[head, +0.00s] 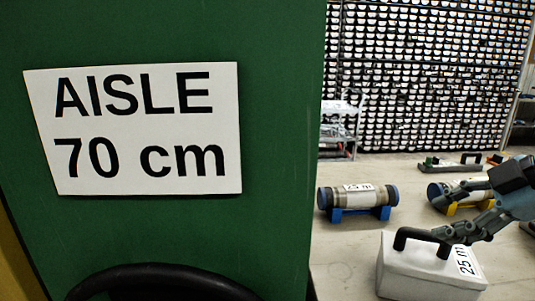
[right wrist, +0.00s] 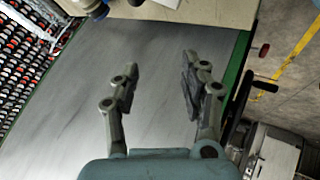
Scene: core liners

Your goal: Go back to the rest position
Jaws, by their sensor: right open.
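My right gripper (head: 450,211) reaches in from the right edge of the head view. It is open. In the right wrist view its two fingers (right wrist: 159,78) stand wide apart with only a grey surface behind them, so it is empty. In the head view it appears over or in front of a white case (head: 405,266) with a black handle and a "25 m" label. I cannot tell the gap between them. My left gripper is not in view.
A green panel (head: 280,100) with an "AISLE 70 cm" sign (head: 145,128) fills the left, close by. A core liner (head: 357,198) lies on a blue cradle; another (head: 450,190) lies on a yellow one behind my right gripper. A full rack (head: 430,70) stands behind.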

